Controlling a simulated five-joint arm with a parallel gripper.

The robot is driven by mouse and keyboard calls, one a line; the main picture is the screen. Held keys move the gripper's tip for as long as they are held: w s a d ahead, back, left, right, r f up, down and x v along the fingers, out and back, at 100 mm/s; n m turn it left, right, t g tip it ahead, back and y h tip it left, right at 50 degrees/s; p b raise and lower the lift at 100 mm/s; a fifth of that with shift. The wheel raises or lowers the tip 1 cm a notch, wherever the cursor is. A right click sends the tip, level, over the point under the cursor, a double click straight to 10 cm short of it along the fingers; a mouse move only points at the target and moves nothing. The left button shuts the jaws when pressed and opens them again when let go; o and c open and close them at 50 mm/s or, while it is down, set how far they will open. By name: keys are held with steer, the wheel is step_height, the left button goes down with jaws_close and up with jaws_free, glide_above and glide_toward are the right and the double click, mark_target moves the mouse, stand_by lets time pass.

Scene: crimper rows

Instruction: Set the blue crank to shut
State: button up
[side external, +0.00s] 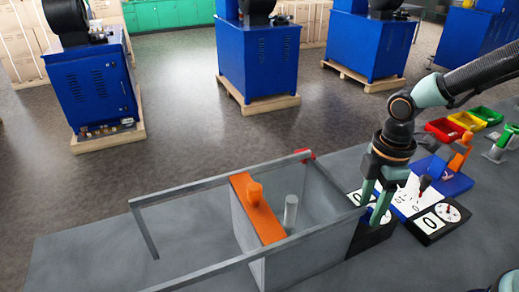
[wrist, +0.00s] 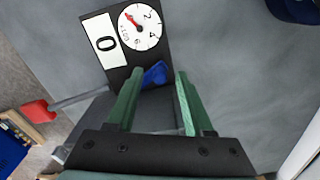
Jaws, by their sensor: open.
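The blue crank (wrist: 155,74) shows in the wrist view as a short blue piece between my green fingertips, at the lower edge of a black panel (wrist: 120,77). The panel carries a white card reading 0 (wrist: 105,44) and a round dial (wrist: 140,27) with a red pointer. My gripper (wrist: 158,73) is open, with one finger on each side of the crank; I cannot tell whether either touches it. In the side view my gripper (side external: 372,214) points down over the panel by the grey box's right end, and its fingers hide most of the crank.
A grey metal box with long rails (side external: 330,235) stands left of my gripper, with an orange slide (side external: 258,212) across it. To the right are another dial panel (side external: 430,222), a black-and-red lever (side external: 425,183), a blue base with an orange part (side external: 460,155) and coloured bins (side external: 466,120).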

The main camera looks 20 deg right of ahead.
jaws_close()
steer(key=shift+s+a+m, duration=0.1)
steer(key=shift+a+m, duration=0.2)
steer(key=shift+m, duration=0.65)
steer(key=shift+s+a+m, duration=0.1)
steer(key=shift+a+m, duration=0.25)
steer(key=shift+m, duration=0.55)
steer(key=shift+a+m, duration=0.3)
steer(key=shift+m, duration=0.65)
jaws_free()
